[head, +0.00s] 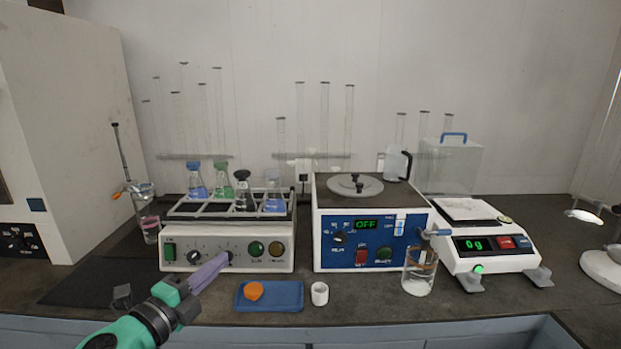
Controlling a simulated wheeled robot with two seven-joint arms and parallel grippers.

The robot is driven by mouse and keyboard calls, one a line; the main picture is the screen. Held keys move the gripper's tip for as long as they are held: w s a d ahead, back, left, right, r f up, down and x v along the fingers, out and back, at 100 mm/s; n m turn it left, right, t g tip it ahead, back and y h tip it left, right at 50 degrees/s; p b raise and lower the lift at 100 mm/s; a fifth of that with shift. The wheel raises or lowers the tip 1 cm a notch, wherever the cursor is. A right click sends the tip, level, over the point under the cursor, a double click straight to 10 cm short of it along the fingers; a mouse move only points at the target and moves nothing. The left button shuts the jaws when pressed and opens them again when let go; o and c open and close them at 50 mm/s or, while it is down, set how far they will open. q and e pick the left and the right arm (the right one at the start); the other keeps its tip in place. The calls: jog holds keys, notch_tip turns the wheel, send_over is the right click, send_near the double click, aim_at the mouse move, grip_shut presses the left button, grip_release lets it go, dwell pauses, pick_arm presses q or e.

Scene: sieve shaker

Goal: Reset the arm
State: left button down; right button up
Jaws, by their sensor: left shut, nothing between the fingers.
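My left gripper (222,261) comes in from the lower left, with a green and dark wrist and pale purple fingers. Its fingers are shut with nothing between them. My right gripper is not in view.
Coloured flasks stand on the shaker. A blue-fronted machine (350,262) reading OFF is in the middle, with a beaker (419,272) at its front right. A balance (484,236) reads 0g. A blue tray (284,299) holding an orange item and a white cup (320,293) are in front.

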pick_arm(q)
jog(key=s+a+f+n+g+y, duration=0.3)
jog(key=s+a+f+n+y, duration=0.1)
jog(key=f+n, duration=0.4)
jog(key=s+a+f+n+g+y, duration=0.25)
jog(key=a+f+n+y, duration=0.2)
jog(key=f+n, duration=0.35)
jog(key=s+d+f+n+g+h, duration=0.1)
jog(key=s+d+f+n+g, duration=0.2)
jog(key=s+f, duration=0.4)
jog(key=s+d+f+n+g+h, duration=0.1)
jog(key=s+f+n+g, duration=0.1)
jog(key=s+f+g, duration=0.5)
jog(key=s+f+t+p, duration=0.1)
jog(key=s+f+p, duration=0.25)
jog(key=f, duration=1.35)
jog(key=s+a+f+p, duration=0.1)
jog(key=s+f, duration=0.5)
jog(key=s, duration=0.3)
jog(key=s+a+f+g+p, duration=0.1)
jog(key=s+a+f, duration=0.1)
jog(key=s+f, duration=0.5)
jog(key=shift+s, duration=1)
jog(key=shift+a+y, duration=0.1)
jog(key=shift+y, duration=0.15)
